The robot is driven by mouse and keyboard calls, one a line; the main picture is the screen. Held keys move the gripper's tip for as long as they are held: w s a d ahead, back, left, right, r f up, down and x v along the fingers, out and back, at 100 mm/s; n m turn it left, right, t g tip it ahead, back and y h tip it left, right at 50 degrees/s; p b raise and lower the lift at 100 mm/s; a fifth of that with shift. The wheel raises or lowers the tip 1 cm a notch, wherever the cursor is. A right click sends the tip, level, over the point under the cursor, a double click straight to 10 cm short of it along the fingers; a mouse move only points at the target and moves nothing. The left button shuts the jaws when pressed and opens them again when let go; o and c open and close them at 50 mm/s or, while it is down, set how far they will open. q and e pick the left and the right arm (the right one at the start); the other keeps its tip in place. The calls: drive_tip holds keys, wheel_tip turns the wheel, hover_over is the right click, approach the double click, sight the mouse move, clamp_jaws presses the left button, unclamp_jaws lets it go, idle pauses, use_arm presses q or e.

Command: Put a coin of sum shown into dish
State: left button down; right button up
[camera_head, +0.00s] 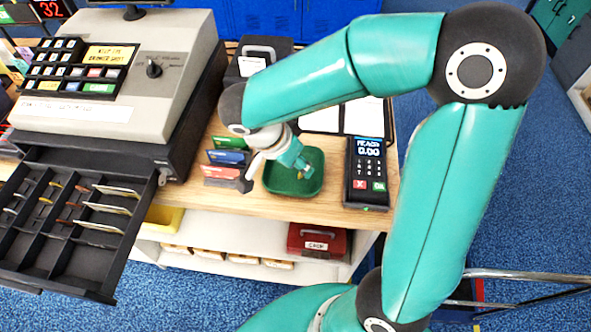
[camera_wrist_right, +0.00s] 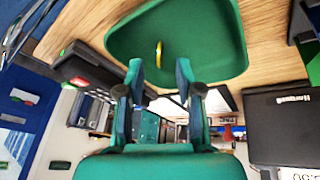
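The green dish (camera_head: 318,181) stands on the wooden counter, between the card stand and the payment terminal. My right gripper (camera_head: 303,171) is over the dish, reaching down from above. In the right wrist view my right gripper (camera_wrist_right: 159,74) has its two fingers apart. A gold coin (camera_wrist_right: 158,55) shows just beyond the fingertips against the dish (camera_wrist_right: 205,40), seen nearly edge-on. The coin also shows as a small yellow spot in the head view (camera_head: 300,175). I cannot tell whether it rests on the dish floor. My left gripper is not in view.
The cash register (camera_head: 105,85) stands at left, its black drawer (camera_head: 75,262) open with coins and notes in compartments. A card stand (camera_head: 228,172) is left of the dish, the payment terminal (camera_head: 367,172) right. A red cash box (camera_head: 318,240) sits on the shelf below.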

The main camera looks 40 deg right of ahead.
drive_tip(key=v, duration=1.2)
drive_tip(key=shift+f, duration=0.1)
